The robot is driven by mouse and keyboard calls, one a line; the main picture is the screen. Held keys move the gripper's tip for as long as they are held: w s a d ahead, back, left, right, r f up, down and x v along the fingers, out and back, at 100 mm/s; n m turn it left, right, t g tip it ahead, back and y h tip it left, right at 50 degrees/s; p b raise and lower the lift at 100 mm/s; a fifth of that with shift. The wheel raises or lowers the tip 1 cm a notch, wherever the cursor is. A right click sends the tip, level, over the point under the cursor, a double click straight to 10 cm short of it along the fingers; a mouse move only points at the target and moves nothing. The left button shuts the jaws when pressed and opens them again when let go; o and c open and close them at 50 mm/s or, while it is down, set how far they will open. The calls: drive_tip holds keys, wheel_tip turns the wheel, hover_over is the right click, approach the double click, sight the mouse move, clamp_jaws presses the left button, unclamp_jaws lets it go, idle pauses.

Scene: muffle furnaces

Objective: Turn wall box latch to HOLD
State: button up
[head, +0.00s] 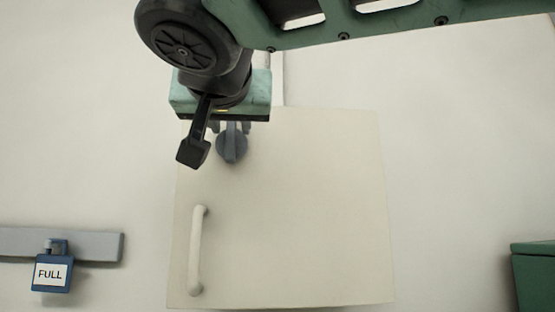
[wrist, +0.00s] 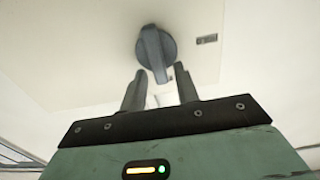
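The wall box (head: 290,210) is a cream panel with a pale vertical handle (head: 197,250) at its left. Its latch (head: 232,146) is a grey round knob with a raised bar, near the top left of the door. The latch also shows in the wrist view (wrist: 155,50), its bar pointing down and slightly right there. My gripper (wrist: 158,75) is open, its two fingers apart with the lower end of the bar near the gap between their tips. I cannot tell whether they touch it. My wrist partly covers the door's top left corner in the head view.
A small dark label (wrist: 207,39) sits right of the latch in the wrist view; its text is unreadable. A green box (head: 535,275) stands at the right edge.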

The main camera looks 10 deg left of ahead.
clamp_jaws()
drive_tip(key=n, duration=0.2)
drive_tip(key=a+n+b, duration=0.1)
drive_tip(key=n, duration=0.2)
drive_tip(key=n+b, duration=0.1)
drive_tip(key=n, duration=0.2)
drive_tip(key=shift+s+a+f, duration=0.15)
drive_tip(key=shift+f, duration=0.15)
drive_tip(key=n, duration=0.5)
drive_tip(key=shift+a+f, duration=0.25)
drive_tip(key=n, duration=0.2)
drive_tip(key=f+n, duration=0.1)
drive_tip(key=n, duration=0.1)
drive_tip(key=shift+s+a+n+p, duration=0.1)
drive_tip(key=shift+n+p, duration=0.2)
drive_tip(key=shift+p, duration=0.1)
drive_tip(key=shift+n, duration=0.3)
drive_tip(key=shift+o, duration=1.2)
unclamp_jaws()
